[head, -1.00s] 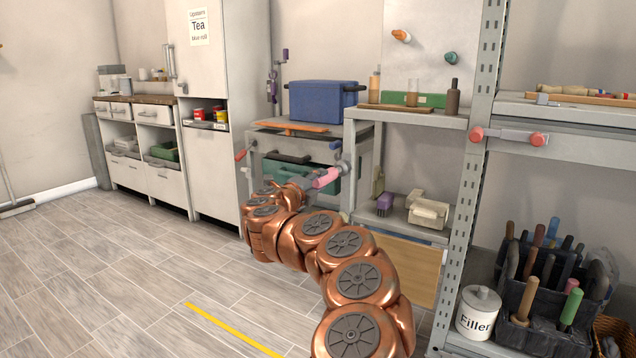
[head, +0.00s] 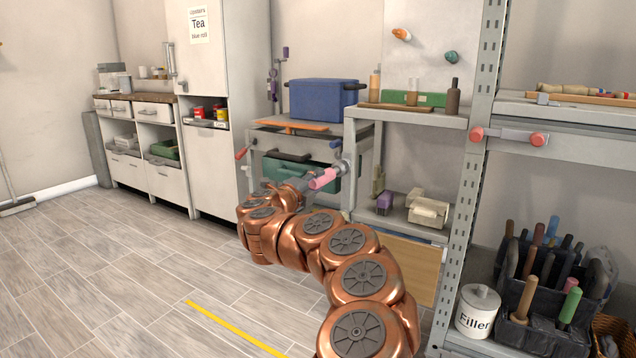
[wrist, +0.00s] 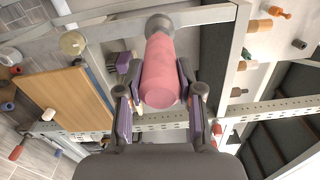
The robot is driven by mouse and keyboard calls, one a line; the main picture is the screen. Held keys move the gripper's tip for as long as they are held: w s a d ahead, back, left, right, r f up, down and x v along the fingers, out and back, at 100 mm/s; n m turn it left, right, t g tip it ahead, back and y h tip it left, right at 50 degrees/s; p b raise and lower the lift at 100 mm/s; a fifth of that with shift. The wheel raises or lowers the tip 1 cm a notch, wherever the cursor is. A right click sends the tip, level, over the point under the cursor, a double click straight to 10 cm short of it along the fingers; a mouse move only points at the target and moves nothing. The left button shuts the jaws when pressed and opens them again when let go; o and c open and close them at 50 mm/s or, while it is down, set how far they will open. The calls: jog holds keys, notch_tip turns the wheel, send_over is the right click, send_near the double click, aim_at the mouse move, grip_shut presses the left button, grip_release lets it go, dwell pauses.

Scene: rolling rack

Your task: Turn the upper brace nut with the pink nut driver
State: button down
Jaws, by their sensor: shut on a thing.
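The pink nut driver (head: 323,179) is in my gripper (head: 306,183), in front of the rolling rack's left upright in the head view. In the wrist view my gripper (wrist: 160,92) has its fingers on both sides of the pink nut driver (wrist: 161,72), shut on it. The driver points away from my palm. Its far end meets a round grey part (wrist: 159,23) at the rack frame, which also shows in the head view (head: 345,166). The upper brace nut itself cannot be told apart there; the driver's end hides it.
The rack's shelf (head: 425,117) carries bottles and a green box. A purple block (head: 385,203) and a beige item (head: 428,212) sit on the shelf below. A blue crate (head: 322,101) stands on a cabinet behind.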

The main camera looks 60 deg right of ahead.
jog(key=shift+s+a+b, duration=0.15)
jog(key=shift+a+b, duration=0.2)
jog(key=shift+a, duration=2.35)
jog(key=shift+r, duration=0.15)
jog(key=shift+r+n+p, duration=0.1)
jog(key=shift+n+p, duration=0.6)
jog(key=shift+p, duration=0.4)
jog(key=n+p, duration=0.2)
jog(key=p, duration=0.1)
jog(key=shift+n+p, duration=0.3)
jog(key=shift+p, duration=0.05)
jog(key=shift+n+p, duration=0.6)
jog(key=shift+p, duration=0.2)
jog(key=n+p, duration=0.4)
jog(key=p, duration=0.3)
jog(key=shift+f+n+p, duration=0.2)
jog(key=shift+n+p, duration=0.6)
jog(key=shift+p, duration=0.4)
